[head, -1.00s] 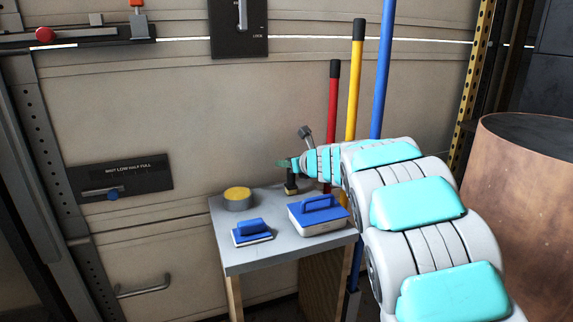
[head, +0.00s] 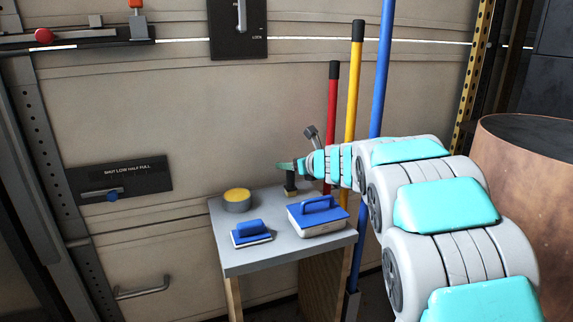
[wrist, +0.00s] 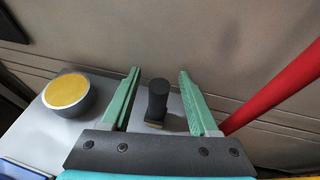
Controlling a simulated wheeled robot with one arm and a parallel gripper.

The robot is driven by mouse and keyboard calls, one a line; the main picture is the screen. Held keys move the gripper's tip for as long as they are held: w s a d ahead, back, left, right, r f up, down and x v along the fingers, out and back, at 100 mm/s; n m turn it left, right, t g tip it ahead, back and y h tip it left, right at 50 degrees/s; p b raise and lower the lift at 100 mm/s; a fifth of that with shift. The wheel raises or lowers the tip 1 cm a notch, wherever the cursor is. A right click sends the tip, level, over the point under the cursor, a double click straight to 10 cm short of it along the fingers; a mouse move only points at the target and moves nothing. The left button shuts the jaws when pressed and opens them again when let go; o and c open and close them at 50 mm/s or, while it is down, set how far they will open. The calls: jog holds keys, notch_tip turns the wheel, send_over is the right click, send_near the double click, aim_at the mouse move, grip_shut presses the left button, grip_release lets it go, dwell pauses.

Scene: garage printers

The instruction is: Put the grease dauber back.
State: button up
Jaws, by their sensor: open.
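The grease dauber (head: 290,182), with a black upright handle and a tan lower end, stands on the back of the small grey table (head: 262,256). In the wrist view the dauber (wrist: 157,98) shows between the two green fingers of my gripper (wrist: 157,84). The fingers are open, with a gap on each side of the handle. In the head view my gripper (head: 288,166) is at the height of the handle's top and partly covers it. A round grey tin with yellow contents (head: 237,199) stands to the left; it also shows in the wrist view (wrist: 68,93).
A small blue-handled float (head: 251,232) and a larger blue-handled block (head: 318,213) lie on the table's front half. Red (head: 333,125), yellow (head: 354,85) and blue (head: 382,70) poles stand behind at the right. The panelled wall is close behind the table.

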jog(key=v, duration=0.9)
jog(key=shift+p, duration=0.3)
jog(key=shift+s, duration=0.1)
